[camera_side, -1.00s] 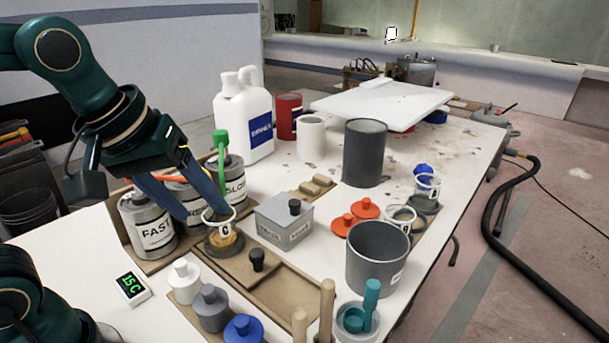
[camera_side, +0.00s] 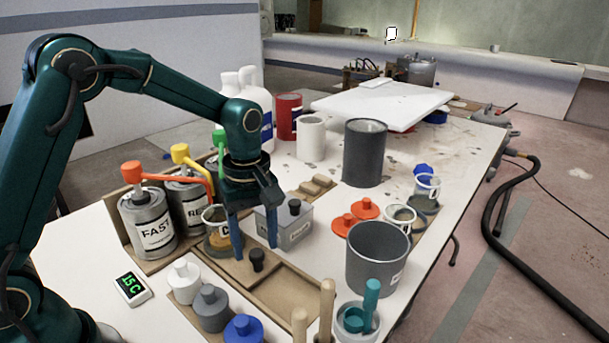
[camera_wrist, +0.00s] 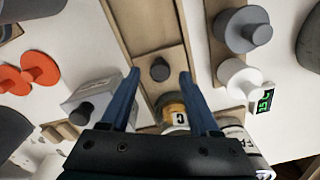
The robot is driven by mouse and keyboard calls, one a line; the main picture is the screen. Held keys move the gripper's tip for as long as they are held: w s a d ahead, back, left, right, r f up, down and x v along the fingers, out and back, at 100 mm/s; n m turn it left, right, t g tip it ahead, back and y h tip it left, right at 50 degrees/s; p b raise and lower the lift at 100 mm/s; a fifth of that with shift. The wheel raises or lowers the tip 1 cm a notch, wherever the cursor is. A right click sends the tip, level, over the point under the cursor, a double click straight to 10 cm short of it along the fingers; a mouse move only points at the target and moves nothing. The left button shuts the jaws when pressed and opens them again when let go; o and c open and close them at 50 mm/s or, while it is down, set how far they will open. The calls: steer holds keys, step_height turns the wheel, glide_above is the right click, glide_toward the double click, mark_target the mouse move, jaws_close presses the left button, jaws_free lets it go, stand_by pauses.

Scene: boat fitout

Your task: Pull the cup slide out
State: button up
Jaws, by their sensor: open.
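The cup slide (camera_side: 236,268) is a flat brown board in a wooden track, with a black knob (camera_side: 257,259) standing on it. A clear cup marked C (camera_side: 214,241) with amber contents is at the slide's far end, partly behind a finger. My gripper (camera_side: 255,249) points down with its blue fingers apart and empty, above the slide by the knob. In the wrist view, the knob (camera_wrist: 160,70) shows between the fingertips (camera_wrist: 160,75), and cup C (camera_wrist: 175,112) lies between the fingers lower in the picture. I cannot tell whether either finger touches the knob.
A grey box with a black knob (camera_side: 286,228) stands close beside the right finger. The FAST can (camera_side: 150,228) and other pump cans stand left. White, grey and blue lidded pots (camera_side: 212,309) line the near side. A grey bucket (camera_side: 377,262) is to the right.

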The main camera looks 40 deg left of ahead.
mark_target(256, 252)
steer(key=shift+f, duration=1.65)
jaws_close()
